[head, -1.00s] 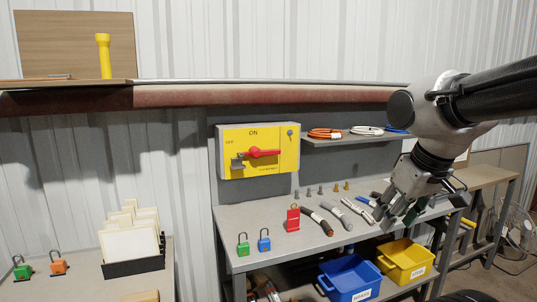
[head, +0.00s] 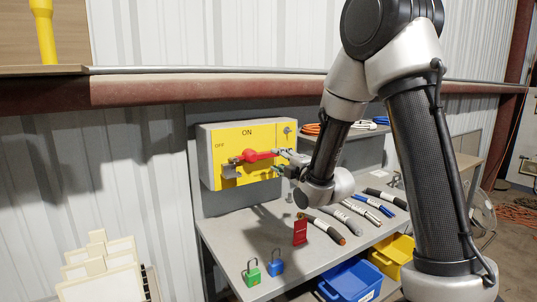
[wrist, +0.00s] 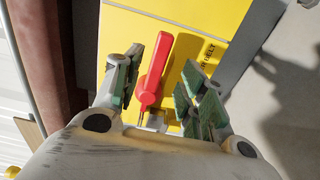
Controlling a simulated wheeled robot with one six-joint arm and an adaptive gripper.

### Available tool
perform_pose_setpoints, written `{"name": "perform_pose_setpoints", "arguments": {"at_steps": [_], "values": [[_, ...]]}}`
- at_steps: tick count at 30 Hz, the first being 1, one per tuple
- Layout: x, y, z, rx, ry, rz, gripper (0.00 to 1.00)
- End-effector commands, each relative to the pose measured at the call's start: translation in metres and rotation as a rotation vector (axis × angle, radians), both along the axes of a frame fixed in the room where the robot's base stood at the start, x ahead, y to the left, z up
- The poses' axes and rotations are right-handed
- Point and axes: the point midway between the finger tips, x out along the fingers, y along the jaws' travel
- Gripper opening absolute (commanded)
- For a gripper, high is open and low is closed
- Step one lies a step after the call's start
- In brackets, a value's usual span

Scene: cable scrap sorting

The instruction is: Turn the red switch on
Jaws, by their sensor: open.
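The red switch (head: 250,155) is a rotary handle on the yellow face of the switch box (head: 229,141), with "ON" printed above and "OFF" at upper left. Its handle lies about level, pointing right toward my gripper (head: 280,161). My gripper is open at the box face. In the wrist view the red switch (wrist: 155,70) lies between the two spread fingers of my gripper (wrist: 165,68), nearer the left one. I cannot tell whether a finger touches it. A grey metal hasp (head: 230,172) sits below left of the handle. The handle's far end is partly hidden by the fingers in the head view.
The bench (head: 235,235) below holds a red padlock (head: 300,230), green (head: 251,272) and blue (head: 275,262) padlocks, and several cable pieces. Blue (head: 350,279) and yellow (head: 391,257) bins are under it. A shelf with cable coils is right of the box.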

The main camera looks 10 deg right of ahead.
Motion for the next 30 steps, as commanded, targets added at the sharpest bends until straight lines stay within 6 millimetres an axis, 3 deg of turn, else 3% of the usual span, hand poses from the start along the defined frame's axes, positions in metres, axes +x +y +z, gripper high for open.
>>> {"name": "perform_pose_setpoints", "arguments": {"at_steps": [12,23,25,30], "values": [[0.06,0.02,0.001,0.001,-0.001,0.0,0.41],[0.069,0.022,0.001,0.002,0.0,-0.001,0.41],[0.069,0.022,0.001,0.002,0.0,-0.001,0.34],[0.069,0.022,0.001,0.002,0.001,-0.001,0.03]]}}
